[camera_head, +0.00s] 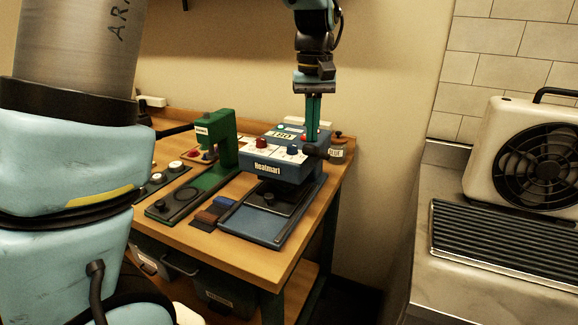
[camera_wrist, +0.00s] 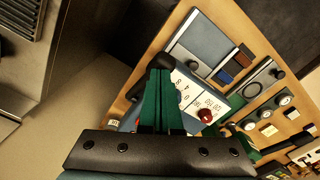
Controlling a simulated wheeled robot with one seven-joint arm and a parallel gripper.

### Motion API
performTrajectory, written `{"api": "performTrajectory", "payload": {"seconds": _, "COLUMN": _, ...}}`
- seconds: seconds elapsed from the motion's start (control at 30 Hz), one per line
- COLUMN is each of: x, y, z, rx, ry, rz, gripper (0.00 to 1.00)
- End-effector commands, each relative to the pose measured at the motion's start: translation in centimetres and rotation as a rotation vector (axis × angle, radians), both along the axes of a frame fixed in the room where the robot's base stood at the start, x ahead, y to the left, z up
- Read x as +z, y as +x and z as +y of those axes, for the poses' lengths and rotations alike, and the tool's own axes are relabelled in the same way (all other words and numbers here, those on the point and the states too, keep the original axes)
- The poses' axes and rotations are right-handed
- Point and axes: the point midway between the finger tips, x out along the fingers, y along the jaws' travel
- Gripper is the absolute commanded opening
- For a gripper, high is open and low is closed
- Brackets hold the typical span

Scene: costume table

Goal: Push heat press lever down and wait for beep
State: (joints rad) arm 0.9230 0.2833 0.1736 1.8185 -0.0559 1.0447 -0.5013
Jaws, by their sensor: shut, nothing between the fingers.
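The blue heat press (camera_head: 272,171), lettered "Heatmari", stands on the wooden table with a display, a red knob and a blue knob on top. A dark lever end (camera_head: 319,152) shows at its right side. My gripper (camera_head: 312,138) points down with its green fingers together and empty, right at the lever end. In the wrist view, the fingertips of my gripper (camera_wrist: 160,74) lie against a dark rounded lever end (camera_wrist: 162,62), partly covering it. I cannot tell whether they touch it. The press (camera_wrist: 188,92) is partly hidden behind the fingers there.
A green press (camera_head: 222,140) stands left of the heat press. Blue and brown swatches (camera_head: 208,216) lie between them. A labelled jar (camera_head: 338,152) is close behind the lever at right. A fan unit (camera_head: 535,150) stands on the metal counter (camera_head: 425,280), across a gap.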

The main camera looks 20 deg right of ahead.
Motion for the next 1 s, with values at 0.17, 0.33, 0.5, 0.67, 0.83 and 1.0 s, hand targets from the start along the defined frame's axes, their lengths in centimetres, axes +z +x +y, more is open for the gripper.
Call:
{"api": "performTrajectory", "payload": {"seconds": 0.17, "x": -0.3, "y": 0.0, "z": 0.0, "rx": 0.000, "ry": 0.000, "rz": 0.000, "gripper": 0.00}}
{"api": "performTrajectory", "payload": {"seconds": 0.33, "x": -1.1, "y": -0.2, "z": 0.2, "rx": 0.000, "ry": 0.000, "rz": 0.000, "gripper": 0.00}}
{"api": "performTrajectory", "payload": {"seconds": 0.5, "x": -2.2, "y": -0.5, "z": 0.5, "rx": 0.000, "ry": 0.000, "rz": 0.000, "gripper": 0.00}}
{"api": "performTrajectory", "payload": {"seconds": 0.67, "x": -2.7, "y": -0.7, "z": 0.7, "rx": 0.000, "ry": 0.000, "rz": 0.000, "gripper": 0.00}}
{"api": "performTrajectory", "payload": {"seconds": 0.83, "x": -2.6, "y": -0.7, "z": 0.7, "rx": 0.000, "ry": 0.000, "rz": 0.000, "gripper": 0.00}}
{"api": "performTrajectory", "payload": {"seconds": 1.0, "x": -2.7, "y": -0.7, "z": 0.7, "rx": 0.000, "ry": 0.000, "rz": 0.000, "gripper": 0.00}}
